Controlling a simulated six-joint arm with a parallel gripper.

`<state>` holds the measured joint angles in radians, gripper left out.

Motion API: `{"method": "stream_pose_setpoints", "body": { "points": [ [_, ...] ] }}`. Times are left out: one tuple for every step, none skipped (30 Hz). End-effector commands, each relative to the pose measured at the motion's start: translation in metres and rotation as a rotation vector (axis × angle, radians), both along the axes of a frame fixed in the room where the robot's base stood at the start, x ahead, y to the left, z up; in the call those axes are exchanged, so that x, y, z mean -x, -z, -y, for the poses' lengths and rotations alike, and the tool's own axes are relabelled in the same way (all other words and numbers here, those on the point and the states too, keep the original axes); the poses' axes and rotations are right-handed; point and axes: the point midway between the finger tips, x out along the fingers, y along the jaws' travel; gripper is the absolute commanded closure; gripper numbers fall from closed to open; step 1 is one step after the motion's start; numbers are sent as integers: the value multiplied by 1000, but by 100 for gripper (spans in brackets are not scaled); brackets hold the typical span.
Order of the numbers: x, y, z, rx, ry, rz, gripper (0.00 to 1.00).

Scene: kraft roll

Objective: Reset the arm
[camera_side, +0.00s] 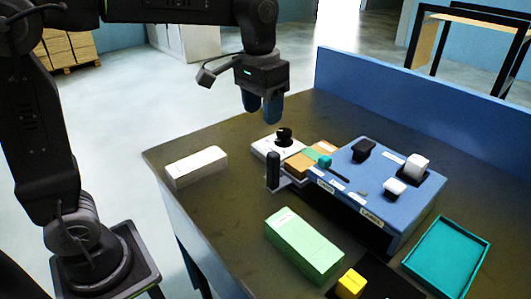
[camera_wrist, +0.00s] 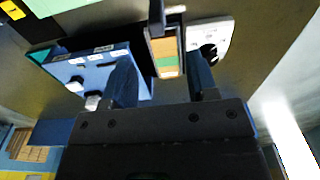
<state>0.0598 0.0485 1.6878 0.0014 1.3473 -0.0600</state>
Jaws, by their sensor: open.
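My gripper (camera_side: 262,110) hangs above the table at the back, fingers pointing down, near and above a white block with a black knob (camera_side: 284,137). In the wrist view my gripper (camera_wrist: 162,72) shows two dark fingers apart with nothing between them. Past the fingertips is a brown and green strip piece (camera_wrist: 164,52) in a dark holder. The white block with the knob (camera_wrist: 210,38) is at its right and the blue box (camera_wrist: 85,68) at its left.
The blue box (camera_side: 345,190) bears black and white knobs. A white box (camera_side: 196,167), a green box (camera_side: 303,243), a yellow cube (camera_side: 350,284) and a teal tray (camera_side: 447,256) lie around it. A blue panel (camera_side: 420,102) edges the table's back.

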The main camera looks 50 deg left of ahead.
Motion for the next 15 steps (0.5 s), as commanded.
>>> {"method": "stream_pose_setpoints", "body": {
  "points": [
    [16,-4,-3,2,-1,35,47],
    [25,-5,-5,3,-2,58,47],
    [38,-6,-7,4,-2,89,47],
    [48,-5,-8,4,-2,113,47],
    [58,-4,-10,5,-2,137,47],
    [71,-2,-11,5,-2,169,47],
    [81,0,-13,5,-2,194,47],
    [90,3,-14,5,-1,217,47],
    [102,7,-16,5,-1,249,47],
    [111,10,-17,5,-1,272,47],
    [119,14,-17,4,-1,295,47],
    [129,20,-19,3,-3,321,47],
    [136,23,-19,3,-2,339,47],
    [141,27,-20,2,-2,357,47],
    [148,32,-20,1,-2,377,47]
  ]
}}
